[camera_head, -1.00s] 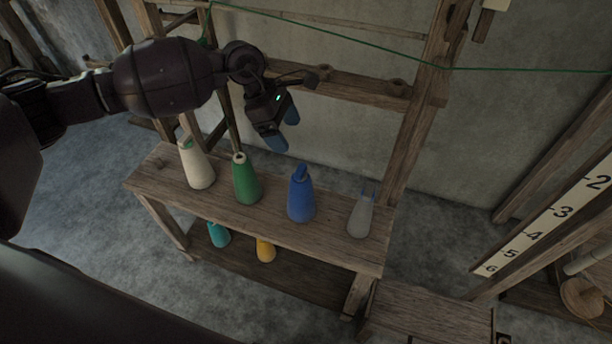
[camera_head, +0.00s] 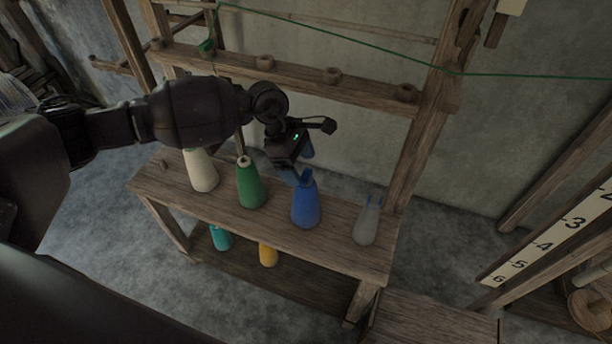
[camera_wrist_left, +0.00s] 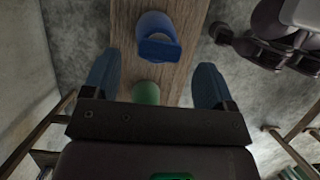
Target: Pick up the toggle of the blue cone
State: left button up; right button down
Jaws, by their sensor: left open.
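The blue cone (camera_head: 305,206) stands upright on the bench's top board, between the green cone and a grey cone. Its blue toggle (camera_head: 306,176) is at its top. In the wrist view the blue cone (camera_wrist_left: 155,22) is seen from above, with the flat toggle (camera_wrist_left: 160,49) facing me. My left gripper (camera_head: 297,166) is open and empty, just above and behind the cone's top in the head view. In the wrist view my left gripper's (camera_wrist_left: 156,70) blue fingers are spread, with the toggle between their lines but beyond the tips. My right gripper is not in view.
The green cone (camera_head: 250,184) and white cone (camera_head: 203,172) stand left on the bench (camera_head: 270,228); the grey cone (camera_head: 367,222) stands right. Teal (camera_head: 221,238) and yellow (camera_head: 268,255) cones are on the lower shelf. A pegged rail (camera_head: 300,78) and green thread (camera_head: 350,45) are behind.

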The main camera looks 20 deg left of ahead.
aim_at(304, 174)
pick_arm(q)
jog(key=x, duration=0.3)
jog(key=shift+r, duration=0.1)
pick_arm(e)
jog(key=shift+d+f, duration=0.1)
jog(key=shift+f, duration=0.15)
pick_arm(q)
jog(key=c, duration=1)
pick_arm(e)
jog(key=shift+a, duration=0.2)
